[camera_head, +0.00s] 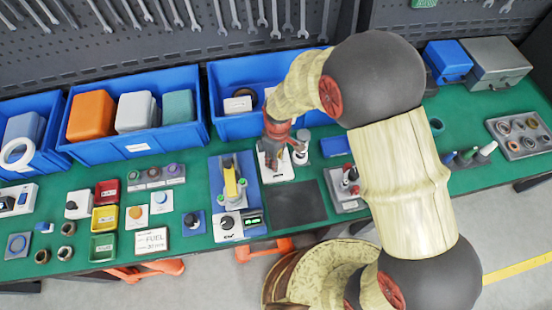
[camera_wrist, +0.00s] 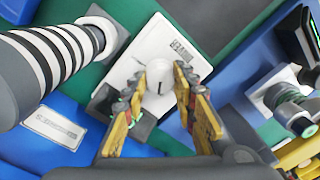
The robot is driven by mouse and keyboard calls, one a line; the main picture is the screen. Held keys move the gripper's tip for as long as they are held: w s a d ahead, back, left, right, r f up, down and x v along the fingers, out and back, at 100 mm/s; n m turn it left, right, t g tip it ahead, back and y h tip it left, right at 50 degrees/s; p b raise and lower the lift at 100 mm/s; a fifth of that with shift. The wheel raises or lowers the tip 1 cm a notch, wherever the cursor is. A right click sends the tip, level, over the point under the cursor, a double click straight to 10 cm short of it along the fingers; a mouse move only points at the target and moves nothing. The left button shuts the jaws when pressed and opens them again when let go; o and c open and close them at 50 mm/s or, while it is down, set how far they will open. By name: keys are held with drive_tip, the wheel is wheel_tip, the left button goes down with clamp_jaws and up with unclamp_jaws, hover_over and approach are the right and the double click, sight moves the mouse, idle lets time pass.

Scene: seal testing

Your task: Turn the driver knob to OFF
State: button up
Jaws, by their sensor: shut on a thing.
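In the wrist view a white round knob (camera_wrist: 156,68) with a short dark mark stands on a white base plate (camera_wrist: 122,72). In the head view my gripper (camera_head: 275,135) points down at the white base (camera_head: 283,174) in the middle of the bench. There the knob is hidden by my gripper.
A striped cylinder (camera_wrist: 45,58) stands close to the left of my gripper in the wrist view. Blue bins (camera_head: 137,146) line the back. A yellow-handled device (camera_head: 231,182) stands on a blue base to the left. A dark mat (camera_head: 297,204) lies clear in front.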

drive_tip(key=shift+n, duration=0.6)
drive_tip(key=o, duration=1.2)
drive_tip(key=shift+c, duration=0.2)
wheel_tip(320, 180, up, 12)
drive_tip(key=shift+w, duration=0.3)
drive_tip(key=shift+d, duration=0.1)
